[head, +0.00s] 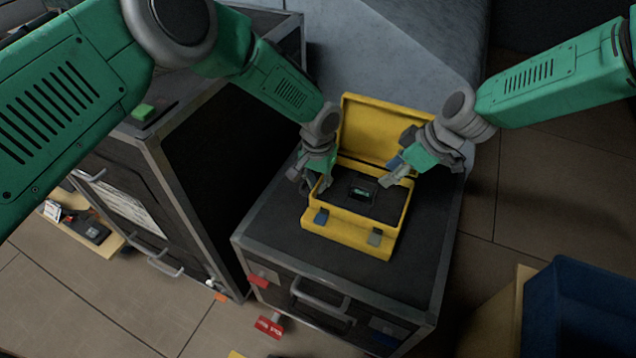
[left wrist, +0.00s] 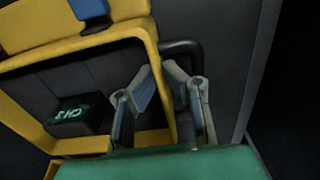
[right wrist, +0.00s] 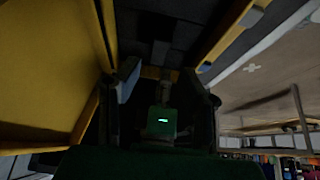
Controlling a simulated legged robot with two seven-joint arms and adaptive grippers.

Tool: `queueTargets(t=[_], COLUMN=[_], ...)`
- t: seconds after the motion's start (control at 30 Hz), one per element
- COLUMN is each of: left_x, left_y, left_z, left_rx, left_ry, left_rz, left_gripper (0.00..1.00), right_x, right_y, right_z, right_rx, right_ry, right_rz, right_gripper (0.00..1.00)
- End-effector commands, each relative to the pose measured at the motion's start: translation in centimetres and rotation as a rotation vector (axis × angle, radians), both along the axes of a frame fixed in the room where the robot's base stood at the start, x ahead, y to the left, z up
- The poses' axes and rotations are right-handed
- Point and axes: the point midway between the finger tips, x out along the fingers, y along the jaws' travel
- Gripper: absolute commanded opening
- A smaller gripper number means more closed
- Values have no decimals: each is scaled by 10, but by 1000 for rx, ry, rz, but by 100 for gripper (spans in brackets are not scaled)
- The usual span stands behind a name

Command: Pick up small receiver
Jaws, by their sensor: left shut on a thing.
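The small receiver, a dark box with a lit green display, sits in the foam of the open yellow case (head: 346,232) in the head view (head: 362,192). In the left wrist view, the receiver (left wrist: 80,115) shows "CH 3" at the left. My left gripper (head: 318,186) is at the case's left side, its fingers (left wrist: 162,100) shut on the yellow wall, apart from the receiver. My right gripper (head: 392,176) is over the case's right side, beside the receiver. Its fingers (right wrist: 163,88) are apart and nothing is clearly held between them.
The case stands on a black flight case (head: 270,230) with metal edges; its yellow lid (head: 375,128) is raised at the back. A taller black cabinet (head: 210,160) stands to the left. A blue bin (head: 580,310) is at the lower right. Floor shows around them.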

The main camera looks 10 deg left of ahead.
Motion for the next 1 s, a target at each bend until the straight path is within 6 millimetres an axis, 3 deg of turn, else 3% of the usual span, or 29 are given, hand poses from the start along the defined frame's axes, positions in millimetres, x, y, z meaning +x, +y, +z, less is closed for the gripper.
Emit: queueTargets(t=[0.47, 0.57, 0.6, 0.67, 0.77, 0.9, 1.0], left_x=[0, 0, 0, 0, 0, 0, 0], left_y=[0, 0, 0, 0, 0, 0, 0], left_z=[0, 0, 0, 0, 1, 1, 1], left_rx=[0, 0, 0, 0, 0, 0, 0], left_ry=[0, 0, 0, 0, 0, 0, 0], left_rz=[0, 0, 0, 0, 0, 0, 0], left_gripper=[0, 0, 0, 0, 0, 0, 0], right_x=[0, -1, -3, -6, -18, -45, -71], right_y=[0, 3, 8, 20, 53, 107, 134], right_z=[0, 0, 0, 0, 2, 7, 9], right_rx=[0, 6, 15, 41, 106, 195, 212], right_ry=[0, -2, -4, -12, -30, -58, -65], right_rz=[0, -3, -7, -22, -71, -201, -308], right_gripper=[34, 70, 74, 74, 74, 74, 74])
